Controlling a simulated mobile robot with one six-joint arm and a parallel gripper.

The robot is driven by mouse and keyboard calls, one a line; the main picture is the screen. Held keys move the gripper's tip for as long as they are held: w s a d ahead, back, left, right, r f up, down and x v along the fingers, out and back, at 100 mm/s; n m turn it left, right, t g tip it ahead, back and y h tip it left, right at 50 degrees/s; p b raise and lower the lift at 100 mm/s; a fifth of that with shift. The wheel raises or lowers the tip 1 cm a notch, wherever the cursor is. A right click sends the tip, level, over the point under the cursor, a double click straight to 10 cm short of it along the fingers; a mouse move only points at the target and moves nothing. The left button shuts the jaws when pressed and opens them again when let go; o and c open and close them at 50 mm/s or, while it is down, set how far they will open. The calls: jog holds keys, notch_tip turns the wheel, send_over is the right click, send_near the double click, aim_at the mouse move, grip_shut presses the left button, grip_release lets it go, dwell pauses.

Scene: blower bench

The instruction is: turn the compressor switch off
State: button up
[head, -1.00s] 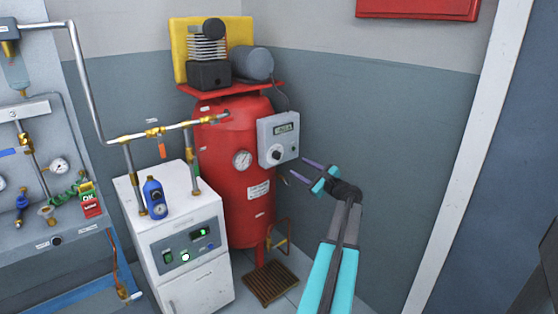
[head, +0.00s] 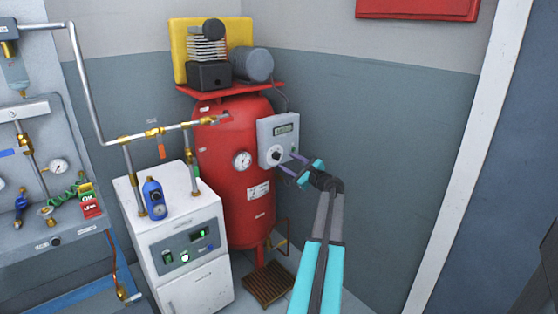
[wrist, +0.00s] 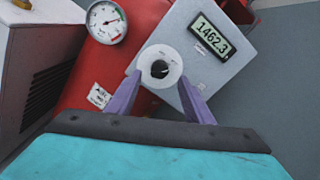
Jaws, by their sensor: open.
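The compressor switch is a black rotary knob (wrist: 160,69) on a round white plate, on the front of a grey control box (head: 279,135). The knob also shows small in the head view (head: 276,154). Whether the fingers touch the knob or plate I cannot tell.
A pressure gauge (wrist: 106,22) sits on the tank left of the box. A white cabinet (head: 185,240) with a blue canister (head: 154,198) on top stands at the left, below brass-fitted piping. The grey wall right of the box is clear.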

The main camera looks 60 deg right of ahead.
aim_at(279, 157)
jog(key=shift+x, duration=3.1)
jog(key=c, duration=1)
jog(key=shift+s+a+f, duration=0.1)
jog(key=shift+a, duration=0.2)
jog(key=shift+c, duration=0.2)
jog(key=shift+d+b, duration=0.2)
jog(key=shift+b, duration=0.15)
